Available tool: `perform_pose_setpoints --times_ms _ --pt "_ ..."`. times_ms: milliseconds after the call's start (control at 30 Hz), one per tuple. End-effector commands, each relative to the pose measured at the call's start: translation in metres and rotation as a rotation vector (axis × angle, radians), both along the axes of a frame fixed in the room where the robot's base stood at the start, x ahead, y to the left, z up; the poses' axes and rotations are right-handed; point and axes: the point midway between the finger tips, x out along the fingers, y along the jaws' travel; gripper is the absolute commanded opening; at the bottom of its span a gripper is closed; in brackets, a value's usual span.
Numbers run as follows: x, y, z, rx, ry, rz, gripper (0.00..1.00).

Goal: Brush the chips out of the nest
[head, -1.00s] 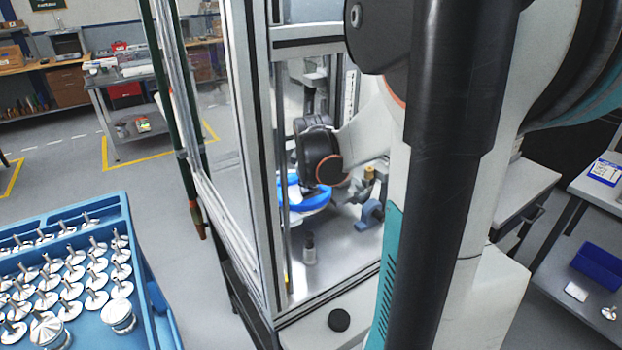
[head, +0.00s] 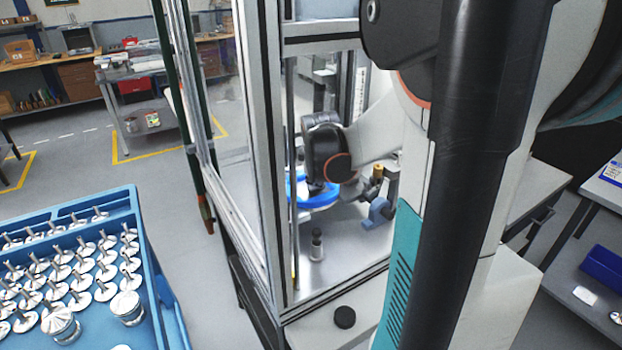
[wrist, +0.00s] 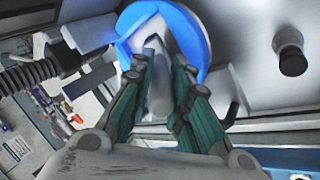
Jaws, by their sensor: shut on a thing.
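My gripper (wrist: 158,68) is shut on a grey, bar-like tool (wrist: 159,95), seemingly the brush handle, in the wrist view. The green-padded fingers lie on both sides of it. Its far end points over a round blue ring with a pale inside (wrist: 197,38), which looks like the nest. In the head view the blue ring (head: 322,197) sits inside the framed machine, partly hidden behind my dark wrist joint. My fingers and the tool cannot be made out there. I cannot make out any chips or bristles, or whether the tool touches the nest.
A metal door frame (head: 268,150) borders the opening around my arm. A small dark-topped cylinder (head: 316,245) and a blue bracket (head: 379,212) stand on the machine floor. A black puck (head: 344,317) lies on the front ledge. A blue tray (head: 160,300) of metal parts is at left.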

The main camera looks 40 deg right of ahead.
Motion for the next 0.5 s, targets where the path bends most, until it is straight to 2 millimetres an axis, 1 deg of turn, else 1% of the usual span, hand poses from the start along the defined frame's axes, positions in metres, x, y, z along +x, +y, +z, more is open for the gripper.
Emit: perform_pose_setpoints --times_ms 100,200,500 --pt "-0.0021 -0.009 0.0005 0.0 -0.001 -0.003 0.0" --pt "-0.0027 -0.0122 0.0007 0.0 -0.001 -0.001 0.0" --pt "-0.0027 -0.0126 0.001 -0.001 0.0 0.0 0.0"
